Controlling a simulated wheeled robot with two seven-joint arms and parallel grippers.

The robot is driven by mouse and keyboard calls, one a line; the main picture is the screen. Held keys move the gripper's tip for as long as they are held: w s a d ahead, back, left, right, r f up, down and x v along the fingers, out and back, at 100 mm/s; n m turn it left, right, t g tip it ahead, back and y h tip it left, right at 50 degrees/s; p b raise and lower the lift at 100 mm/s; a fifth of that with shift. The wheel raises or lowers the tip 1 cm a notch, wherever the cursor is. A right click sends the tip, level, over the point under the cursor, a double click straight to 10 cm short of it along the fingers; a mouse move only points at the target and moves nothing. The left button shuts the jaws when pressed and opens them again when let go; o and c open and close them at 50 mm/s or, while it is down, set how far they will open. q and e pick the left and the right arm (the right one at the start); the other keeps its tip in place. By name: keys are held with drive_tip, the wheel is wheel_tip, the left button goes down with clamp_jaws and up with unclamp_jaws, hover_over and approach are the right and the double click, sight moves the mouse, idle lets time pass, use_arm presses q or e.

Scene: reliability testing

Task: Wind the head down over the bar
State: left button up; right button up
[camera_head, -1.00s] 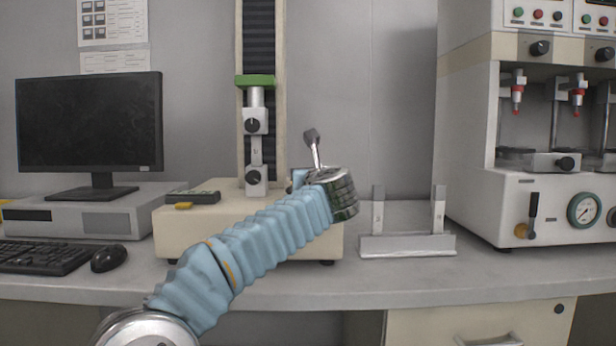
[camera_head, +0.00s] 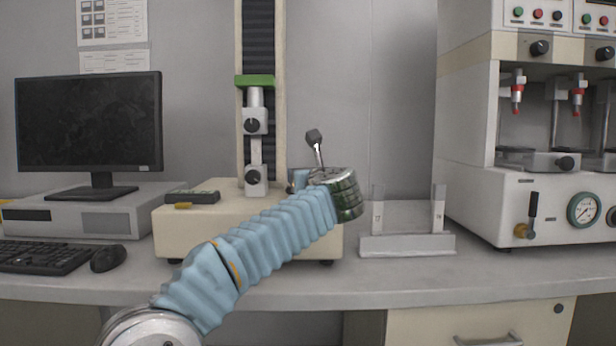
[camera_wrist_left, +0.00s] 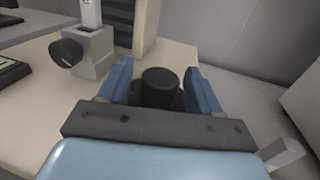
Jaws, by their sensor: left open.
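The green head (camera_head: 255,81) sits high on the dark column of the test stand. Below it, a pale bar (camera_head: 256,150) stands upright between an upper clamp (camera_head: 255,121) and a lower clamp (camera_head: 256,176). The head is above the bar. My left gripper (camera_head: 299,178) is at the right of the stand's cream base (camera_head: 195,228), mostly hidden by my wrist. In the left wrist view my left gripper (camera_wrist_left: 159,78) is open, its blue fingers either side of a round black knob (camera_wrist_left: 160,84) on the base. I cannot tell whether they touch it. My right gripper is out of view.
A handset (camera_head: 193,197) lies on the base. A monitor (camera_head: 90,122), keyboard (camera_head: 44,257) and mouse (camera_head: 108,258) are at left. A two-post metal stand (camera_head: 407,245) is right of my wrist, with a large white machine (camera_head: 545,205) beyond. The bench front is clear.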

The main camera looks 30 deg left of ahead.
use_arm(q)
drive_tip(key=b+v, duration=0.1)
drive_tip(key=v, duration=1.2)
drive_tip(key=shift+s+d, duration=0.3)
